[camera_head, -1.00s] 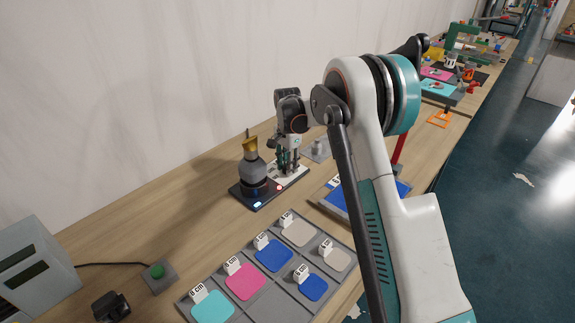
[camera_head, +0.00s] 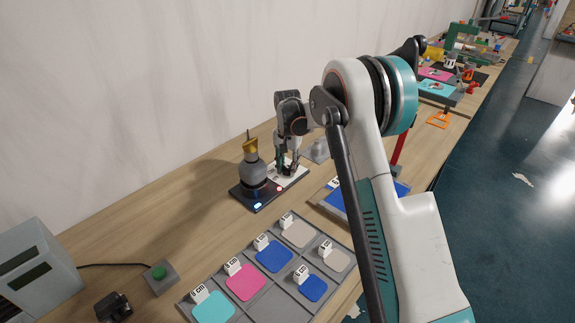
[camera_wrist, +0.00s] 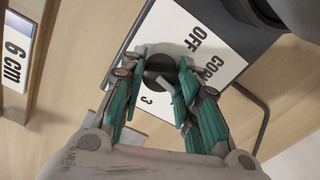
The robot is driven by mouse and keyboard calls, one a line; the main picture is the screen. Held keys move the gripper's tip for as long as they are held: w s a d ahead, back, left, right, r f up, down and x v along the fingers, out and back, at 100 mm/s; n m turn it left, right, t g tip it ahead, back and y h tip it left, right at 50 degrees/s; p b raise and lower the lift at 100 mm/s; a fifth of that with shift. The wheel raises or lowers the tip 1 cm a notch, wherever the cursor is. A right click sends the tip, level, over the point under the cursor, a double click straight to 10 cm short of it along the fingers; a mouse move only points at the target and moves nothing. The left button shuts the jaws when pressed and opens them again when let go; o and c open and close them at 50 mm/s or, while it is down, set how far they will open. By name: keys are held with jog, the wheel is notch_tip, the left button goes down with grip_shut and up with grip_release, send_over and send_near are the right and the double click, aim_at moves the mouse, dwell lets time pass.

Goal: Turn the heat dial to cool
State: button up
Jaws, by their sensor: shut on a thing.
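The heat dial (camera_wrist: 159,66) is a round black knob with a light pointer, on a white panel (camera_wrist: 200,20) printed OFF, COOL and 3. In the wrist view the pointer aims to the lower right, away from OFF; part of the scale is hidden by the fingers. My gripper (camera_wrist: 162,62) is shut on the dial, with one teal finger on each side.
A grey and gold device (camera_head: 256,172) stands on a black base (camera_head: 262,203) with a red and a blue light, close to my gripper. A grey sorting tray (camera_head: 270,303) lies in front.

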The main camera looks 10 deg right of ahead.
aim_at(288, 167)
jog(key=n, duration=0.5)
jog(key=shift+n+p, duration=0.3)
jog(key=shift+p, duration=0.05)
jog(key=shift+n, duration=2.2)
jog(key=o, duration=1.1)
notch_tip(288, 167, up, 12)
